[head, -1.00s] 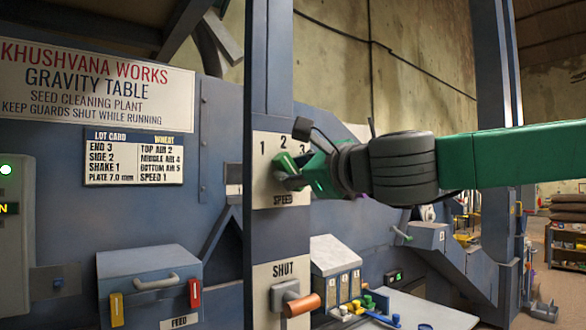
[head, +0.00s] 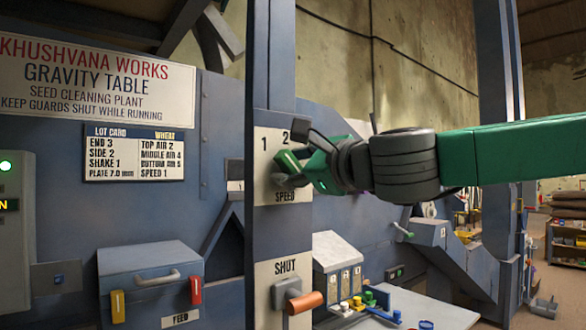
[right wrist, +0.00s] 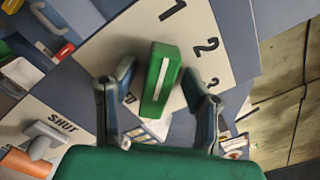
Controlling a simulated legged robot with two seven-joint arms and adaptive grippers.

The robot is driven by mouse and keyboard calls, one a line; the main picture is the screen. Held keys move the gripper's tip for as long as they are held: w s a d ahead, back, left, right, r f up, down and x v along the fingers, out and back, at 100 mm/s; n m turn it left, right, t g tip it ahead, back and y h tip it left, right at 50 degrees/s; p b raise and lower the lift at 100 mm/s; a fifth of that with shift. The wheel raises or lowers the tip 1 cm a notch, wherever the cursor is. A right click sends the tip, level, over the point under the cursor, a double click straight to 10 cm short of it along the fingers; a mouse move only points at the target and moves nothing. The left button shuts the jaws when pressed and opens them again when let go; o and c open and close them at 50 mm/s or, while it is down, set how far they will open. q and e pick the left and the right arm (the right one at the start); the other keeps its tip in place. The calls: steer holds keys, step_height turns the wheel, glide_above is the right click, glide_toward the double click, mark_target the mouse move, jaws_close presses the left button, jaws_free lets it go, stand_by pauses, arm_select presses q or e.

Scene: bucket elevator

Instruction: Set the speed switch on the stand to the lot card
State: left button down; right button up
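The speed plate (head: 265,180) on the blue post carries the numbers 1 and 2; a 3 is hidden in the head view by my right gripper. The plate also shows in the right wrist view (right wrist: 140,35). The green switch knob (right wrist: 160,78) with a white line points roughly toward the 1. My right gripper (right wrist: 158,75) is open, one finger on each side of the knob, with small gaps showing. It also shows in the head view (head: 287,168). The lot card (head: 134,153) on the left wall reads SPEED 1 under WHEAT. My left gripper is out of view.
Below the plate, a SHUT plate (head: 266,268) bears a handle with an orange grip (head: 305,302). A blue feed box (head: 150,270) stands left of the post. A small table (head: 445,314) with coloured parts is at lower right.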

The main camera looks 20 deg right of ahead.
steer(key=shift+s+d, duration=0.1)
steer(key=shift+s, duration=0.4)
steer(key=v, duration=1.1)
steer(key=shift+f, duration=0.1)
